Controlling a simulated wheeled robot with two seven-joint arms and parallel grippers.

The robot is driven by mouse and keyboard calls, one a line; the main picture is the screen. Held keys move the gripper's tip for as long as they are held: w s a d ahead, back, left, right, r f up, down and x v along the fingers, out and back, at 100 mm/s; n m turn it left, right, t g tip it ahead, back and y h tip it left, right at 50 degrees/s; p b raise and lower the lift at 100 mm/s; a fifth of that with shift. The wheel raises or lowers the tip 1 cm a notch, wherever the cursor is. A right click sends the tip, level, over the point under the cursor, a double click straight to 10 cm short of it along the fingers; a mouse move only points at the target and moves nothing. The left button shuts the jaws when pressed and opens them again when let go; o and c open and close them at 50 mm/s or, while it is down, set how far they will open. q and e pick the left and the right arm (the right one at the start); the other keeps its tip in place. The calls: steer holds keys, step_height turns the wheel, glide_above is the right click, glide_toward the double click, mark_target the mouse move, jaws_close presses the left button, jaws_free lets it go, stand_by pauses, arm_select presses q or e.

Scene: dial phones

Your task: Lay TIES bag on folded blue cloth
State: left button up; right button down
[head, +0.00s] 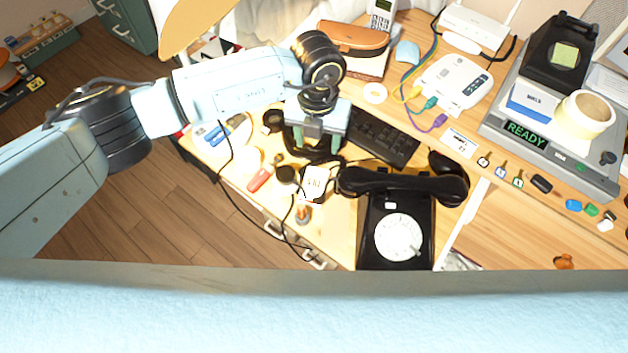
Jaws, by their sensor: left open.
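A small white packet (315,182) with dark lettering lies on the wooden desk, left of the black dial phone. It looks like the TIES bag, but its print is too small to read for certain. My left gripper (314,155) is open above the desk, pointing down just behind the packet, with no object visible between its fingers. Its wrist hides part of the desk beneath. A small light-blue item (407,52) near the brown case may be the folded blue cloth; I cannot tell for sure. My right gripper is out of view.
The black dial phone (398,236) stands right of the packet, with a dark keyboard (378,137) behind it. A red-handled tool (260,180) and loose cables lie to the left. A raised shelf at right holds a white router (474,28) and a READY device (526,135).

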arm_select(q)
steer(key=b, duration=0.1)
glide_above(317, 173)
step_height(317, 173, down, 7)
steer(key=shift+w+a+f, duration=0.1)
step_height(317, 173, down, 5)
steer(key=shift+b, duration=0.85)
steer(key=shift+f, duration=0.45)
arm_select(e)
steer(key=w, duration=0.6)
arm_select(q)
steer(key=shift+c, duration=0.5)
steer(key=shift+r, duration=0.1)
steer(key=c, duration=0.6)
